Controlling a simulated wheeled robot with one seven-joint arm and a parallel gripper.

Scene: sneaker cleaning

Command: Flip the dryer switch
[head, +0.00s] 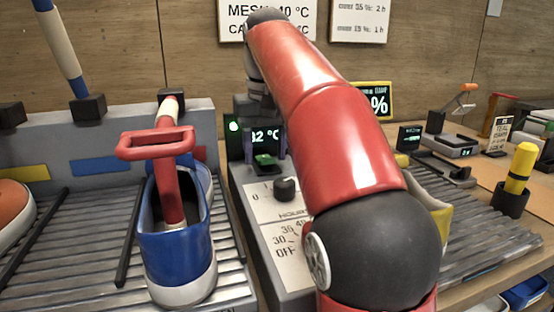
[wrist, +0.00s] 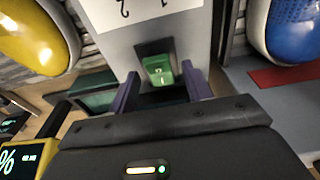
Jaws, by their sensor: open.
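The green dryer switch (head: 264,160) sits on the grey dryer control panel (head: 284,278), just in front of its lit temperature display. In the wrist view the green switch (wrist: 158,68) is a rocker with a small white mark. I cannot tell which way it is tipped. My gripper (head: 265,153) is over the far end of the panel, mostly hidden behind my red arm. In the wrist view its purple fingers (wrist: 162,84) are apart and empty, one on each side of the switch. Touch is not visible.
A black knob (head: 286,189) stands on the panel nearer me; another dial is partly hidden by my arm. A blue sneaker (head: 178,252) with a red-handled tool stands on the left rack. A yellow-and-white shoe (head: 437,212) is at the right. Wall signs are behind.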

